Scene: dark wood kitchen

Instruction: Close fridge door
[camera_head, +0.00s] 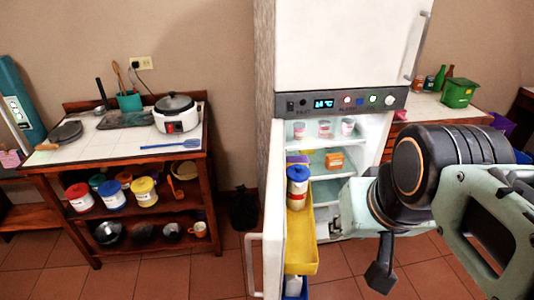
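The fridge (340,105) is white and stands in the middle of the view. Its lower door (272,200) stands wide open, swung out towards me on the left side of the opening. A white handle (254,265) is on the door's left, outer side. The door's inside has a yellow shelf bin (302,240) holding a white and blue container (297,187). My arm reaches in from the right, in front of the opening. A dark part that looks like my gripper (381,276) points down, right of the door and apart from it. Its fingers are not clear.
Lit shelves inside the fridge hold small jars (324,128) and an orange box (334,160). A wooden cart (100,158) with a rice cooker (176,113) stands left. A counter (430,108) with a green bin (459,92) is behind right.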

